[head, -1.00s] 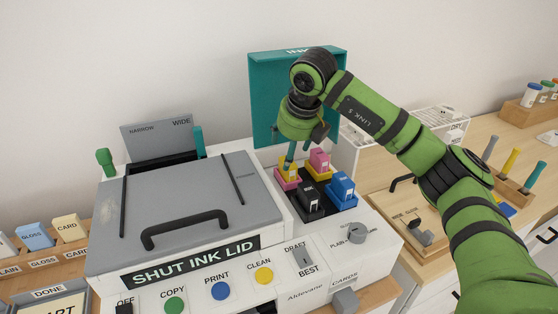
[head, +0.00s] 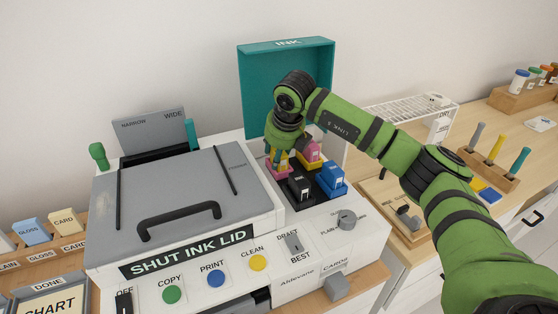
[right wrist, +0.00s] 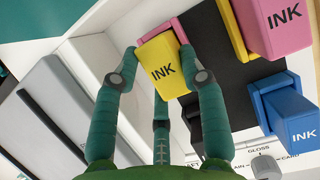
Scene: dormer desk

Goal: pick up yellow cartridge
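My left gripper is not in view.
A pink cartridge (head: 311,152) in a yellow holder, a black cartridge (head: 300,186) and a blue cartridge (head: 331,177) stand close by. The teal ink lid (head: 285,75) is up behind. The grey scanner cover (head: 185,200) lies shut to the left.

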